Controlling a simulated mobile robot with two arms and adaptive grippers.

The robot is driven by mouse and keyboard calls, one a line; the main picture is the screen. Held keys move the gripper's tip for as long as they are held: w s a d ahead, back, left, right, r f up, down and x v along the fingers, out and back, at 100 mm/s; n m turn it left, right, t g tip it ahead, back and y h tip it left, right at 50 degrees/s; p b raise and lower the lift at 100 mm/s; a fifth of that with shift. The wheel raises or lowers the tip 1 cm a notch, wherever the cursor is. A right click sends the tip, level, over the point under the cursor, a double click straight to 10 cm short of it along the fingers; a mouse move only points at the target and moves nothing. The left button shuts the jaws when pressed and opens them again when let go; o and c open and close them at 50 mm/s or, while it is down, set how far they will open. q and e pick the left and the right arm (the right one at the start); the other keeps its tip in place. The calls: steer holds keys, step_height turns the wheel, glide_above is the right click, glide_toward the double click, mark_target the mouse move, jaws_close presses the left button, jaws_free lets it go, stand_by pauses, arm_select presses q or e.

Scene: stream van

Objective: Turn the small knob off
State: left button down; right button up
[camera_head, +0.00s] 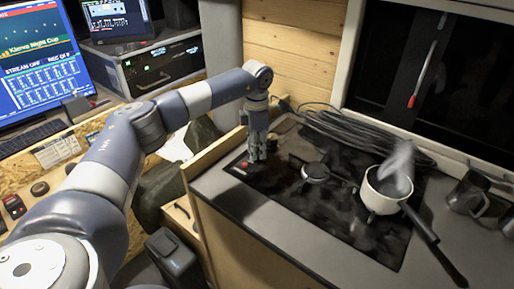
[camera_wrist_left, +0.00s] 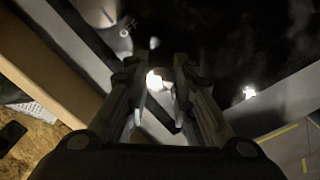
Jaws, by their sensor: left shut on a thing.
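My left gripper (camera_head: 256,160) points down at the left end of the black stove top (camera_head: 380,243). It is shut on the small knob, which its fingers mostly hide in the head view. In the left wrist view a bright, pale piece of the small knob (camera_wrist_left: 154,80) shows between the fingers of the left gripper (camera_wrist_left: 165,72). A small red spot (camera_head: 243,165) shows beside the fingertips in the head view. The knob's turned position cannot be told. My right gripper is not in view.
A steaming white pot (camera_head: 381,200) stands on the stove, its dark handle reaching toward the front right. A small burner (camera_head: 316,172) is left of it. Coiled black cables (camera_head: 350,130) lie behind. Dark mugs (camera_head: 467,195) stand at the right. A monitor (camera_head: 42,62) is at the left.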

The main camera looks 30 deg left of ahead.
arm_select(q)
steer(key=c, duration=1.4)
jaws_free()
steer(key=shift+a, duration=0.1)
steer(key=shift+o, duration=0.2)
steer(key=shift+r, duration=0.3)
step_height(320, 180, up, 12)
steer(key=shift+f, duration=0.25)
